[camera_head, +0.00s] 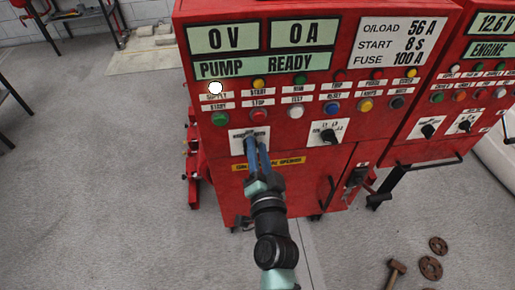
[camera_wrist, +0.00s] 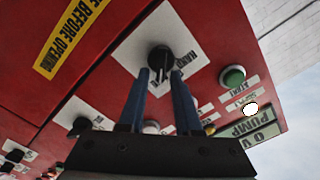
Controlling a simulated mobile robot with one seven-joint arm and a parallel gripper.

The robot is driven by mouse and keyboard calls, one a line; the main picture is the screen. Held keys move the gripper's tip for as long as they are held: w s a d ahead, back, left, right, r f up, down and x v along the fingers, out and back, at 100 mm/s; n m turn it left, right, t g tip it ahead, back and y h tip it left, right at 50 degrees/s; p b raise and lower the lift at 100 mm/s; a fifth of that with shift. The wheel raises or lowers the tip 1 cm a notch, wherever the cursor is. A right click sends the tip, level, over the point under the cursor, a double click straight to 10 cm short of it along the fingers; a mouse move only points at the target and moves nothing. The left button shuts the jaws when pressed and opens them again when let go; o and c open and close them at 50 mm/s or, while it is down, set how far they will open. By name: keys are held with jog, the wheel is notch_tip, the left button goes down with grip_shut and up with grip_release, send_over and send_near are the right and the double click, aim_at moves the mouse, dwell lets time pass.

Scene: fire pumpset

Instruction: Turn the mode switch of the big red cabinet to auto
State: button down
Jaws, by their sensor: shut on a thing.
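The big red cabinet (camera_head: 300,165) faces me with its displays, lamps and buttons. The mode switch is a black rotary knob (camera_wrist: 160,62) on a white plate (camera_head: 236,142) at the panel's lower left. In the wrist view the panel appears upside down, and a HAND label shows beside the knob. My gripper (camera_head: 252,140) reaches the plate in the head view, and its blue fingers hide the knob there. In the wrist view my gripper (camera_wrist: 159,75) has a finger on each side of the knob, shut on it. The AUTO mark and exact pointer direction are unclear.
A second black knob (camera_head: 328,135) sits to the right on its own white plate. Green (camera_head: 220,118) and red (camera_head: 258,115) buttons lie just above the mode switch. Another red cabinet (camera_head: 445,140) stands at right. A hammer (camera_head: 395,272) lies on the grey floor; the left floor is clear.

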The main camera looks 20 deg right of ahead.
jog(key=c, duration=0.9)
grip_release()
jog(key=shift+f, duration=0.1)
jog(key=shift+b+v, duration=1.35)
jog(key=shift+v, duration=5.15)
